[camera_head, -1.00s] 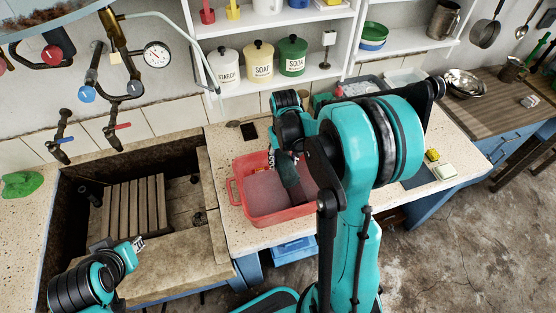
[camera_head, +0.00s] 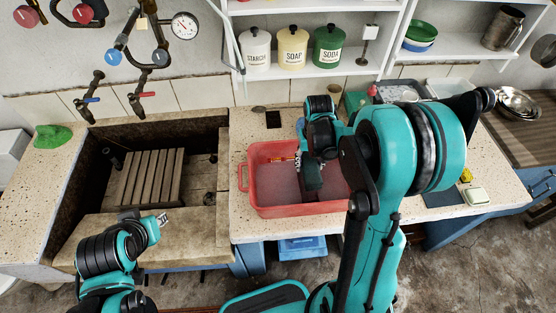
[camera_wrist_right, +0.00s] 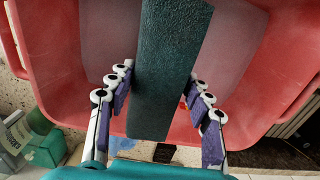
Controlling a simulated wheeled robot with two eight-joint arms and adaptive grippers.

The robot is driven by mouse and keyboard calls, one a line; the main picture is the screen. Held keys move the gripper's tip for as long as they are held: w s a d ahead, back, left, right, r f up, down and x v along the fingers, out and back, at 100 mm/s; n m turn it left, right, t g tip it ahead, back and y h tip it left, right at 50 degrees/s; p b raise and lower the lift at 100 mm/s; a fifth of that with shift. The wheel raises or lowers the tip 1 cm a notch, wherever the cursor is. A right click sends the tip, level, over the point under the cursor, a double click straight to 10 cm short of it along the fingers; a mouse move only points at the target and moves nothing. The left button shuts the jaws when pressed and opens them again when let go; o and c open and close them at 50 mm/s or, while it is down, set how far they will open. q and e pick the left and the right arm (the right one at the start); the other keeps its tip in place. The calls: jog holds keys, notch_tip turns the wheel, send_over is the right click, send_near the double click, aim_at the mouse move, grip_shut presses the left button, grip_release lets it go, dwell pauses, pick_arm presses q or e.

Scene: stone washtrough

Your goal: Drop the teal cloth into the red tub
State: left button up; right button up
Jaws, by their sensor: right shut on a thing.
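The teal cloth (camera_head: 312,184) is a dark teal folded strip, held over the red tub (camera_head: 247,179). My right gripper (camera_head: 312,166) is above the tub and shut on the cloth. In the right wrist view the cloth (camera_wrist_right: 165,60) lies between the two fingers of the gripper (camera_wrist_right: 158,78), with the red tub (camera_wrist_right: 60,70) behind it. I cannot tell whether its lower end touches what is in the tub. The tub holds greyish contents. My left gripper (camera_head: 162,219) is low at the left, in front of the stone trough, away from the tub. Its jaws are too small to read.
A stone trough (camera_head: 215,215) with a wooden slatted rack (camera_head: 150,178) lies left of the tub. A green cloth-like lump (camera_head: 52,136) lies at far left. Canisters (camera_head: 293,48) stand on the shelf behind.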

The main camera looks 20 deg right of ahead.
aim_at(311, 161)
jog(key=shift+s+d, duration=0.1)
jog(key=shift+s, duration=0.15)
jog(key=o, duration=1.3)
jog(key=shift+o, duration=0.2)
jog(key=shift+w, duration=0.1)
jog(key=shift+r, duration=0.35)
notch_tip(311, 161, up, 11)
jog(key=shift+r, duration=0.15)
